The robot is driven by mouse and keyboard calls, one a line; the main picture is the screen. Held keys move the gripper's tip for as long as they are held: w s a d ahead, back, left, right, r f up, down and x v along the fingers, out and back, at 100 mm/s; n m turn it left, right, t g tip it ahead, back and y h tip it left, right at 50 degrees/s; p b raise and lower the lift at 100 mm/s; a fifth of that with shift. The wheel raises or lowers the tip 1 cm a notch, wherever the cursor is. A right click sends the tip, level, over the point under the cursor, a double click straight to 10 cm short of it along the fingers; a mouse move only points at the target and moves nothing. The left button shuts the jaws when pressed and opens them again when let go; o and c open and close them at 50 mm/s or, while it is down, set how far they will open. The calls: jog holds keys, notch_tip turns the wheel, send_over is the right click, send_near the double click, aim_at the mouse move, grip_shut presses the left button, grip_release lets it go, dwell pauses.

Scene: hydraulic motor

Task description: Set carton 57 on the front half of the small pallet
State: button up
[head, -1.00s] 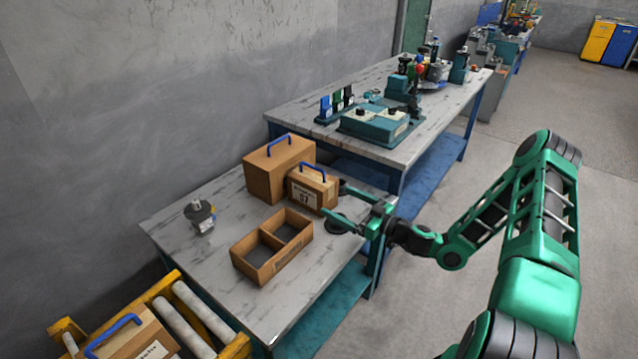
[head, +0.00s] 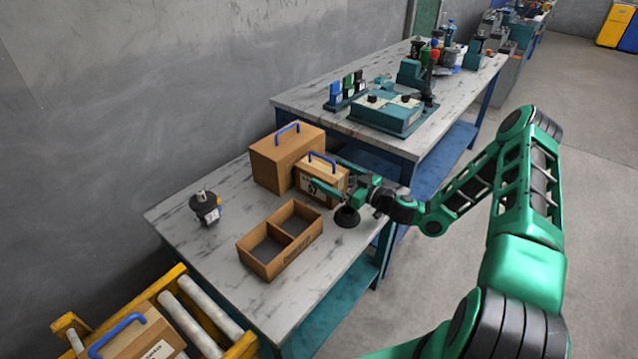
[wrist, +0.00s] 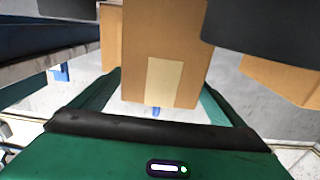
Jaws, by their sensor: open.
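A small brown carton (head: 309,176) with a blue handle and a pale label stands upright on the near bench; its number is partly covered and hard to read, but it appears to be carton 57. My gripper (head: 327,174) is open, with its green fingers reaching along two sides of this carton. In the wrist view the carton (wrist: 165,35) sits between the open fingers (wrist: 160,88), with a plain tan patch facing the camera. I cannot tell whether the fingers touch it. I see no small pallet in these views.
A larger carton (head: 268,160) stands close behind the small one. A two-compartment wooden box (head: 263,262), a motor-like part (head: 206,207) and a black round piece (head: 346,217) are on the bench (head: 200,258). Another carton (head: 128,345) sits by rollers at lower left.

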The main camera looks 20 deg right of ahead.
aim_at(322, 167)
jog(key=shift+x, duration=2.15)
jog(key=c, duration=1.9)
jog(key=shift+w+r, duration=0.1)
jog(key=shift+r, duration=0.05)
jog(key=shift+c, duration=1.3)
